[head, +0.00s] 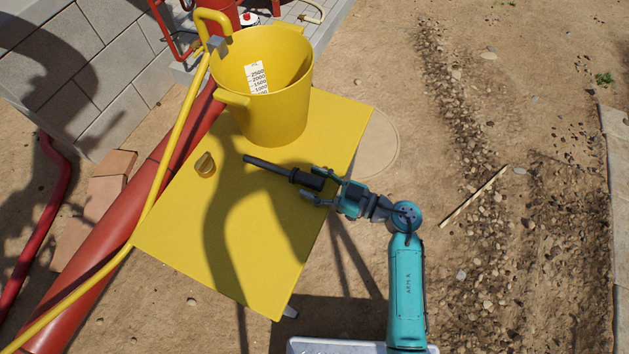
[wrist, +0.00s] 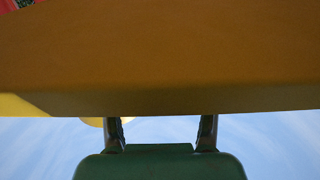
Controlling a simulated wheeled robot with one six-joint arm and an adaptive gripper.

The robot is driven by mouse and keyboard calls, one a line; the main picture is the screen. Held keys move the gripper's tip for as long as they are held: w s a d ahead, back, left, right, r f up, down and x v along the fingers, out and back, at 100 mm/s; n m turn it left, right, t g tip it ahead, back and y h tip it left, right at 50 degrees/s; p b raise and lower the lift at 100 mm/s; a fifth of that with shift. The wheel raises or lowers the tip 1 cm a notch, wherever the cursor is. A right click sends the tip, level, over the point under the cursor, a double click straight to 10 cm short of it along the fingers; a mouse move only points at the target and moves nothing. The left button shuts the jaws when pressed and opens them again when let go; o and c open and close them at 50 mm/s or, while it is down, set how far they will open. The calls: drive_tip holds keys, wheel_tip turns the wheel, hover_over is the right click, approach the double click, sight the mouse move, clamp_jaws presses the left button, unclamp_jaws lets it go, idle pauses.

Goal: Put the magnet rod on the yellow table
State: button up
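The magnet rod (head: 268,167) is a dark, thin rod with a thicker black handle at its right end. It appears to lie on the yellow table (head: 200,235), near its right edge and below the bucket. The rod does not show there. A large shaded orange-brown surface fills the upper part of that view.
A yellow bucket (head: 275,115) with a measuring scale stands at the table's back. A small brass-coloured piece (head: 205,164) sits left of the rod. A yellow hose (head: 176,145) and red pipe (head: 115,226) run along the left. The table's front half is clear.

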drive_tip(key=shift+r, duration=0.15)
drive_tip(key=shift+s+d, duration=0.1)
drive_tip(key=shift+d, duration=0.15)
drive_tip(key=v, duration=1.1)
drive_tip(key=shift+d, duration=0.25)
drive_tip(key=shift+s, duration=0.15)
drive_tip(key=s+d+r+m+t+h, duration=0.1)
drive_tip(key=s+r+m+t+h, duration=0.55)
drive_tip(key=s+t, duration=0.75)
drive_tip(key=s+d+m+g+h, duration=0.2)
drive_tip(key=s+d+m+h, duration=0.1)
drive_tip(key=s, duration=0.4)
drive_tip(key=s+d+m+g+h, duration=0.3)
drive_tip(key=s+d+m+h, duration=0.1)
drive_tip(key=s+h, duration=0.3)
drive_tip(key=shift+s+d, duration=0.75)
drive_tip(key=shift+d, duration=0.1)
